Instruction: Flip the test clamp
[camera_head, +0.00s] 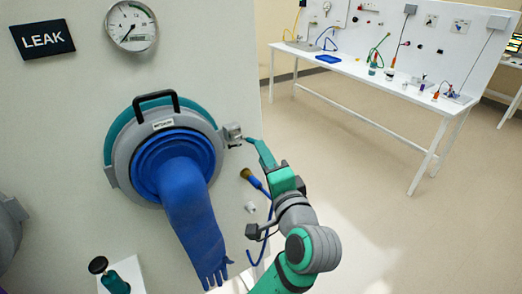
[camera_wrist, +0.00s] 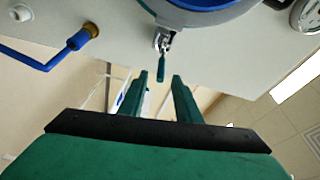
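The test clamp (camera_head: 234,134) is a small metal latch on the right side of the grey glove-port ring (camera_head: 122,175). In the wrist view the clamp (camera_wrist: 162,41) has a short dark teal lever (camera_wrist: 161,68) pointing toward me. My gripper (camera_head: 254,143) is just right of the clamp in the head view. In the wrist view my gripper (camera_wrist: 160,76) is open, with its two teal fingers apart and empty. The lever's end appears between the fingertips, with no visible contact. Its exact depth between them cannot be told.
A blue glove (camera_head: 195,220) hangs from the port below a black handle (camera_head: 155,97). A blue hose with a brass nozzle (camera_head: 248,174) is close below my gripper. A gauge (camera_head: 131,26) and a LEAK sign (camera_head: 43,39) are above. A white bench (camera_head: 400,90) stands far right; the floor between is clear.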

